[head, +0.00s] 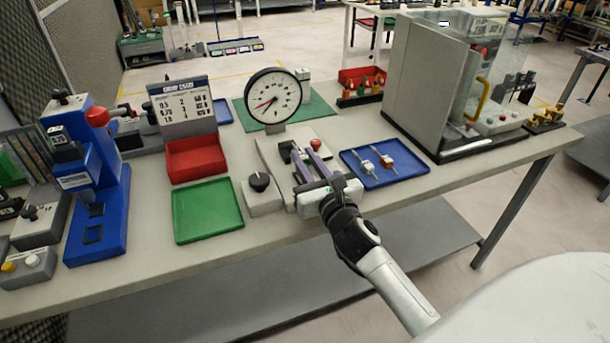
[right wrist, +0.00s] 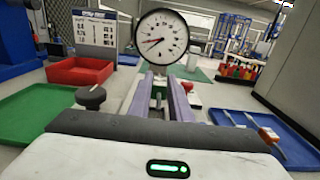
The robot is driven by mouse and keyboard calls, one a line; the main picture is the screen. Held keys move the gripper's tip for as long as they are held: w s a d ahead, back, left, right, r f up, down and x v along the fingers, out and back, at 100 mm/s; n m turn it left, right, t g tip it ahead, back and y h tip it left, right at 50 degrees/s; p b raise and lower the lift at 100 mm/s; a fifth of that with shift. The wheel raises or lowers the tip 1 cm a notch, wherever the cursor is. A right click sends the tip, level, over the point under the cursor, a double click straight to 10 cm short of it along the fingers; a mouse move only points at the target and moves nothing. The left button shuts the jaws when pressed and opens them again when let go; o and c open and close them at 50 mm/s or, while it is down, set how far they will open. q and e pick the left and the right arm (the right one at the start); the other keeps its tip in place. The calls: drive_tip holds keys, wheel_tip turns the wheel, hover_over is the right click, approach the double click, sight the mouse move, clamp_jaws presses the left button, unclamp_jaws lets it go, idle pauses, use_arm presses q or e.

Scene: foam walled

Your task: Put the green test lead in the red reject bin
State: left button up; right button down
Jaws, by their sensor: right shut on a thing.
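My right gripper (head: 304,158) is low over the grey fixture in front of the round gauge. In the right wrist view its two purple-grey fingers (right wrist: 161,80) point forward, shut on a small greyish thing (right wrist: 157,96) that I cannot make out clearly. I cannot pick out a green test lead for certain. Small red, green and yellow-orange upright pieces (head: 363,85) stand in a dark rack at the back. A red open bin (head: 196,160) stands left of the gripper, below a printed sign; it also shows in the right wrist view (right wrist: 80,72). My left gripper is out of view.
A green tray (head: 207,211) lies in front of the red bin, beside a black-knobbed box (head: 262,193). A blue tray (head: 388,176) with two small parts lies right of the gripper. The gauge (head: 273,98) rises behind; a clear-fronted machine (head: 440,85) stands at right.

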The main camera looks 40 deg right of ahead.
drive_tip(key=shift+f, duration=2.1)
drive_tip(key=shift+f+b, duration=0.2)
drive_tip(key=shift+b, duration=0.15)
drive_tip(key=c, duration=1.6)
unclamp_jaws()
